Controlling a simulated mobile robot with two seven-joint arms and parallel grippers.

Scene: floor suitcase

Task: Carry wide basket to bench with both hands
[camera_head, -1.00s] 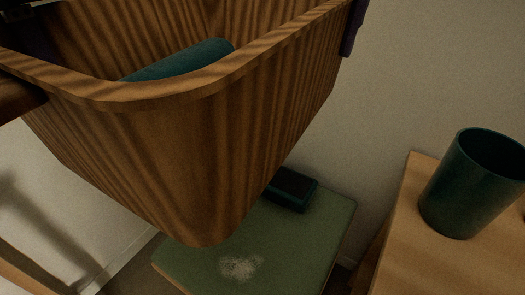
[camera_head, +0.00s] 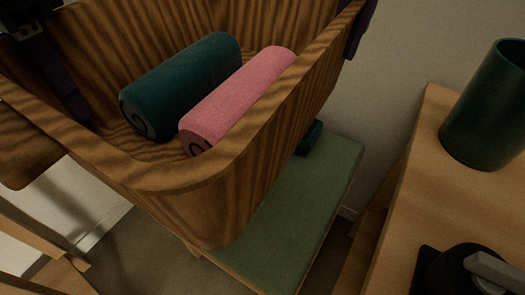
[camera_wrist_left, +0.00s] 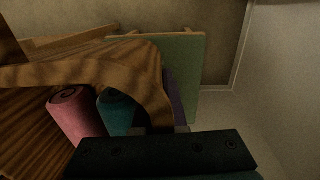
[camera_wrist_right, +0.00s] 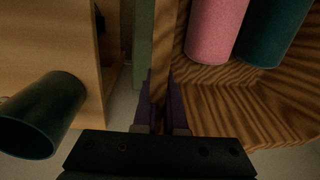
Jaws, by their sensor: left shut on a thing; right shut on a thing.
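The wide wooden basket (camera_head: 265,140) fills the upper left of the head view, with its near end overlapping the bench. A teal roll (camera_head: 185,80) and a pink roll (camera_head: 240,95) lie side by side inside. The bench has a green top (camera_head: 310,205); a gap under the basket cannot be judged. My left gripper (camera_head: 62,85) is shut on the basket's left wall, its purple finger showing inside; it also shows in the left wrist view (camera_wrist_left: 165,115). My right gripper (camera_head: 357,32) is shut on the right wall, also visible in the right wrist view (camera_wrist_right: 162,110).
A dark object (camera_head: 311,137) lies on the bench, partly hidden behind the basket. At right, a wooden table (camera_head: 420,185) bears a dark green cup (camera_head: 487,110) and a black item with a grey handle (camera_head: 465,272). A wooden frame piece (camera_head: 40,235) stands at lower left.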

